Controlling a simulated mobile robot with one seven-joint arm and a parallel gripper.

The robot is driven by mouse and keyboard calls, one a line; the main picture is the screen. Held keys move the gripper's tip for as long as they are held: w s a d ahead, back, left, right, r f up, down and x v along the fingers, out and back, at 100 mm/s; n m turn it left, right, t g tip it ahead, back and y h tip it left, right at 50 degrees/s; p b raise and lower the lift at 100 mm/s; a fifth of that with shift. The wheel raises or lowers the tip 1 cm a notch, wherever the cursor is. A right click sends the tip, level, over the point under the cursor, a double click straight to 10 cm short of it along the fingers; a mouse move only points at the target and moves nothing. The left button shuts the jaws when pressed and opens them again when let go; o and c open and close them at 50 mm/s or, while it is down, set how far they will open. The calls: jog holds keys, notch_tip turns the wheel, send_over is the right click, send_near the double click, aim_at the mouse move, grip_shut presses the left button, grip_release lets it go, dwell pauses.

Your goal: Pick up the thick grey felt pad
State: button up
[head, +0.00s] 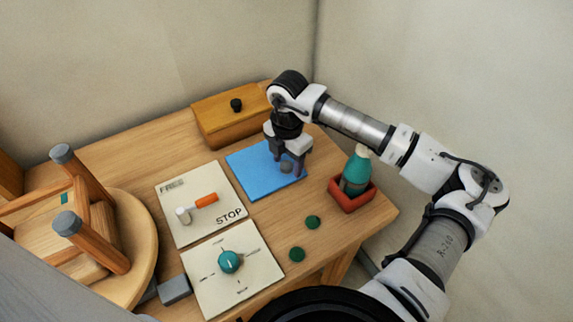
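A small round grey pad (286,168) is on or just above the blue mat (252,176), near the mat's right side. My gripper (287,165) points down over the mat, with its two fingers apart on either side of the pad. The gaps between fingers and pad are too small to tell whether they touch. Similar grey caps sit on the upturned leg ends of a wooden stool, one at the back (62,153) and one nearer (67,223).
A wooden box with a black knob (221,120) stands behind the mat. A red tray (352,196) holding a green bottle (356,171) is to the right. A FREE/STOP lever panel (190,229), a dial panel (233,287) and two green discs (313,222) lie in front.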

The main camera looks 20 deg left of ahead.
jog(key=c, duration=1)
jog(key=shift+o, duration=0.2)
jog(key=shift+r, duration=0.1)
